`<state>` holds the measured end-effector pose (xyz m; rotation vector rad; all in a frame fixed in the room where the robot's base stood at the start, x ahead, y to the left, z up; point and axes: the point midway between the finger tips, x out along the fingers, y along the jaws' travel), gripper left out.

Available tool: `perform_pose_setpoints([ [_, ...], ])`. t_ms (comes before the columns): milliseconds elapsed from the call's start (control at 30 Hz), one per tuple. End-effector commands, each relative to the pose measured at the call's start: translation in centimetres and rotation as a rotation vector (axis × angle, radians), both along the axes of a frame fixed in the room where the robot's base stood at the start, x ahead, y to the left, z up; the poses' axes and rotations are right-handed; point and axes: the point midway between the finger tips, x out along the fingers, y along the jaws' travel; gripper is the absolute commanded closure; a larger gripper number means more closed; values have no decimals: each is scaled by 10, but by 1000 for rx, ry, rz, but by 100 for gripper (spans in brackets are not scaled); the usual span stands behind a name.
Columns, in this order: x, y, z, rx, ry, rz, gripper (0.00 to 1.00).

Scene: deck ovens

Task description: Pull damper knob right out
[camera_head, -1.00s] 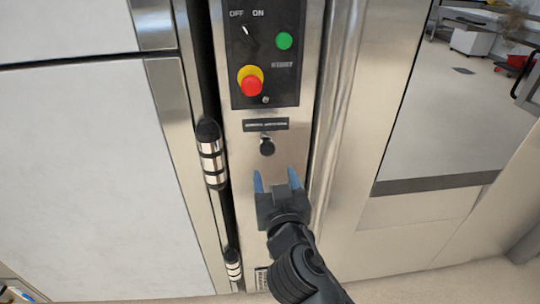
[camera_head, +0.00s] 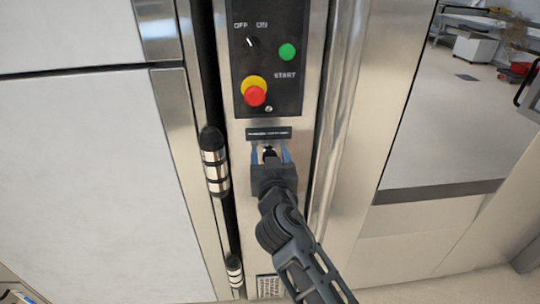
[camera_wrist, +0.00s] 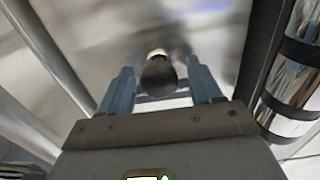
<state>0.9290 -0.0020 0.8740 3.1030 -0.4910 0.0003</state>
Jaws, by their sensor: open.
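The damper knob (camera_head: 269,153) is a small black knob on the steel strip, just under a dark label plate (camera_head: 269,133). In the wrist view the black round knob (camera_wrist: 158,74) sits between the two blue fingers, on a short light-coloured stem. My gripper (camera_head: 271,156) is open around the knob, one finger on each side. In the wrist view my gripper (camera_wrist: 161,88) shows a gap between each finger and the knob. The knob's lower part is hidden by my gripper in the head view.
Above is a black control panel (camera_head: 266,50) with a switch, a green button and a red-yellow stop button. A black-and-chrome hinge (camera_head: 214,162) is close on the left. A vertical steel bar (camera_head: 335,120) runs close on the right. A white door panel (camera_head: 75,180) fills the left.

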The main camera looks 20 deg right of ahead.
Motion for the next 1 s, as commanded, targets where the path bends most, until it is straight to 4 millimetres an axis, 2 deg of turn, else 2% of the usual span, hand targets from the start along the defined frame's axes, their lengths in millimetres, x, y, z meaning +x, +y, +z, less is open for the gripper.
perform_pose_setpoints([
  [133,0,0,0,0,0,0,36],
  [800,0,0,0,0,0,0,100],
  [1000,-1,0,0,0,0,0,100],
])
